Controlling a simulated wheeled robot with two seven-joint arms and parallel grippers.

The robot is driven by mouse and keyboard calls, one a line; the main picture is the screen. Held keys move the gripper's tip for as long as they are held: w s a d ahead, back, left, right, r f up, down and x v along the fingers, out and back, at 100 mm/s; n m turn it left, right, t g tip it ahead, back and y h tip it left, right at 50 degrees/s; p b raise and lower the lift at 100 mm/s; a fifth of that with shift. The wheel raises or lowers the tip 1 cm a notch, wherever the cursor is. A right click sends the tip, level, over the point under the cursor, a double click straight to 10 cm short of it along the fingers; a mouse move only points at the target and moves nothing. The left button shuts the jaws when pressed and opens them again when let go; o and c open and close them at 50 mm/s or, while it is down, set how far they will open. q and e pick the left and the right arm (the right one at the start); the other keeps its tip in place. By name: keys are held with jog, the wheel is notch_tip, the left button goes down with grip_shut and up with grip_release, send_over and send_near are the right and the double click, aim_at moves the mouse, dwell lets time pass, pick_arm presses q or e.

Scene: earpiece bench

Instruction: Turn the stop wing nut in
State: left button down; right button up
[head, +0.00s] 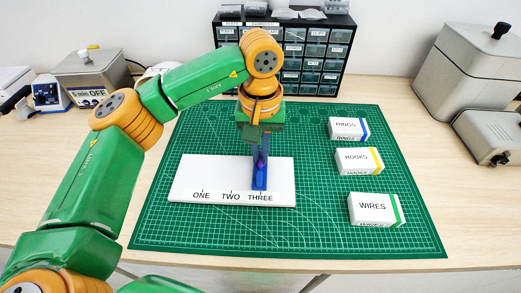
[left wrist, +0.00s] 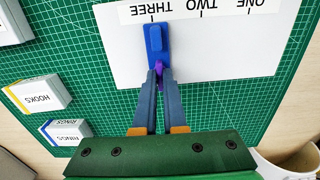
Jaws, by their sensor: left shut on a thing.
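A white board (head: 225,178) marked ONE, TWO and THREE lies on the green mat. A blue block (left wrist: 157,42) stands on it at the THREE mark, and shows in the head view (head: 260,184) below my gripper. A small purple part (left wrist: 160,74), which looks like the wing nut, sits at the near side of the blue block in the left wrist view. My left gripper (head: 261,160) points down and is shut on the purple part. Its fingertips (left wrist: 159,76) cover much of it, so its shape and turn are hard to tell. My right gripper is not in view.
White boxes labelled RINGS (head: 346,129), HOOKS (head: 356,161) and WIRES (head: 371,209) stand on the right of the cutting mat (head: 320,228). A drawer cabinet (head: 310,60) stands behind. Metal machines stand at both sides. The mat between board and boxes is clear.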

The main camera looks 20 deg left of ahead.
aim_at(260, 158)
pick_arm(q)
jog(key=c, duration=1)
grip_release()
jog(key=shift+o, duration=0.2)
notch_tip(260, 158, up, 7)
jog(key=shift+r, duration=0.15)
